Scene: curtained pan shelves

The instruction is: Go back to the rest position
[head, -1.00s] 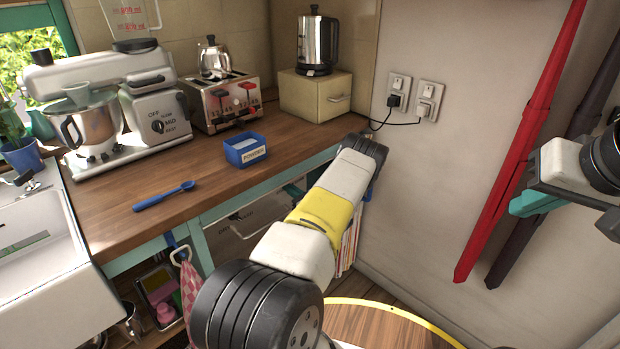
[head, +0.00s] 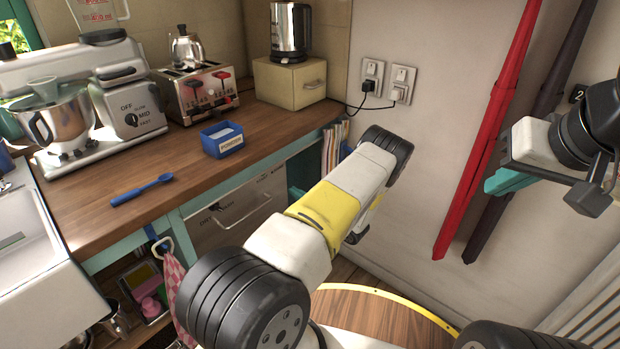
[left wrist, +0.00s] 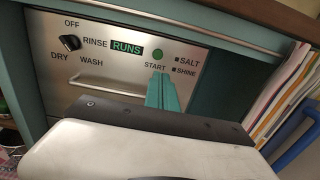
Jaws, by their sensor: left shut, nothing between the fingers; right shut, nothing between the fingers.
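My left arm (head: 308,222), with a yellow band, reaches across the front of the counter in the head view. In the left wrist view my left gripper (left wrist: 161,78) has teal fingers shut together and empty, in front of the steel dishwasher panel. I cannot tell the gap to the panel. The panel (left wrist: 105,62) has a dial, a lit RUNS sign and a green START button (left wrist: 159,53). My right gripper (head: 508,181) is at the right of the head view, teal fingers shut and empty, in front of the wall.
The wooden counter (head: 95,200) holds a blue box (head: 222,140), blue spoon (head: 142,190), toaster (head: 195,92) and mixer (head: 130,118). Papers (head: 334,148) stand beside the dishwasher (head: 235,215). A red closed umbrella-like item (head: 490,130) hangs on the right wall.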

